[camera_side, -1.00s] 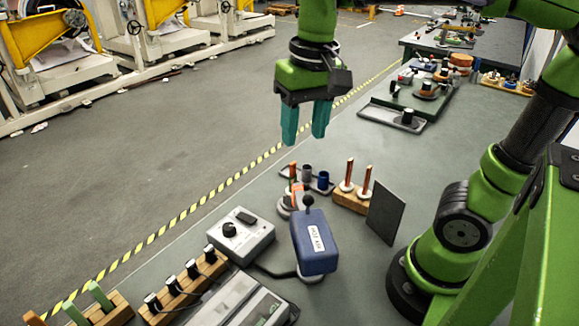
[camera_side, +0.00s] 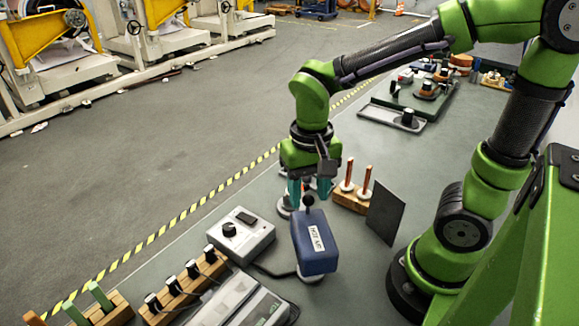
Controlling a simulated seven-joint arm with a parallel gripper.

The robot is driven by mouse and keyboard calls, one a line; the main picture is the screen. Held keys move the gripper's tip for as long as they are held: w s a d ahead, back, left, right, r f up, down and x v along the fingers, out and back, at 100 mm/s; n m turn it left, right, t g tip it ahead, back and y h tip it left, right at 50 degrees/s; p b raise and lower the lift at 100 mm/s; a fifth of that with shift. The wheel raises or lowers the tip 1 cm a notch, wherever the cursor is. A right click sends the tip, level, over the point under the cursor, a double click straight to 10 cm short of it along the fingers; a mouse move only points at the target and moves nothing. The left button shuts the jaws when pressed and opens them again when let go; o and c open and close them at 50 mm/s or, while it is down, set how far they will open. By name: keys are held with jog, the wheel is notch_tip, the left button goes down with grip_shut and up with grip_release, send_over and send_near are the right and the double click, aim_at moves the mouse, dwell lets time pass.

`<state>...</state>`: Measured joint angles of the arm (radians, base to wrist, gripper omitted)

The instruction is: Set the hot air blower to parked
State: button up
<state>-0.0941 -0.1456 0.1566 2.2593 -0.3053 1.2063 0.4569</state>
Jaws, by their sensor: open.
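The hot air blower (camera_side: 314,243) is a blue box with a white label reading "HOT AIR". It sits on a pale round base, and a lever with a black ball knob (camera_side: 309,199) stands at its far end. My gripper (camera_side: 309,190) is open and low, pointing down right at the knob, with its teal fingers partly hidden behind the knob and wrist. I cannot tell whether the fingers touch the knob. The orange-topped item behind the blower is now mostly hidden by my gripper.
A grey control box (camera_side: 241,236) with a black dial stands left of the blower. A wooden block with two copper-coloured rods (camera_side: 352,196) and a dark upright plate (camera_side: 385,212) stand close on the right. Wooden racks (camera_side: 184,287) are at the front left.

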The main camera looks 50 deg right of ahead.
aim_at(304, 220)
jog(key=shift+f, duration=1.3)
grip_shut()
